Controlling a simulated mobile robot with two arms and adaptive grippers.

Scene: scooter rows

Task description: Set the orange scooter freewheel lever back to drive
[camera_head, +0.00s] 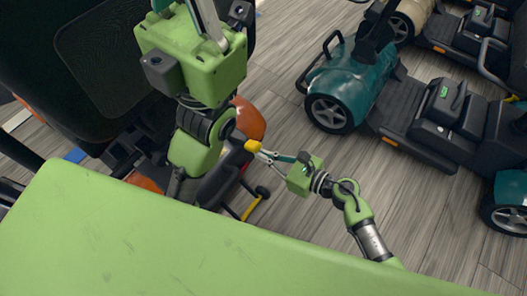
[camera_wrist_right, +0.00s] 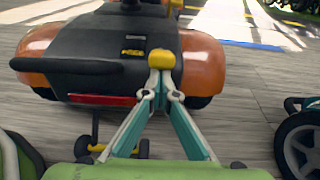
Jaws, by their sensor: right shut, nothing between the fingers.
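The orange scooter shows its rear in the right wrist view, with a black body, orange fenders (camera_wrist_right: 205,62) and a red reflector. In the head view its orange fender (camera_head: 250,120) is partly hidden behind my left arm. A small yellow part (camera_wrist_right: 97,148), perhaps the freewheel lever, sits low by the small rear wheels; it also shows in the head view (camera_head: 251,207). Its setting cannot be told. My right gripper (camera_wrist_right: 161,60) is shut and empty, its yellow tips in front of the scooter's rear. My left gripper (camera_head: 207,22) is cut off at the top edge.
A teal scooter (camera_head: 352,80) stands to the right, with more scooters beyond it. Its wheel (camera_wrist_right: 300,145) is close at the right of the wrist view. Bare wooden floor (camera_head: 320,220) lies between the scooters. A black seat back fills the upper left.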

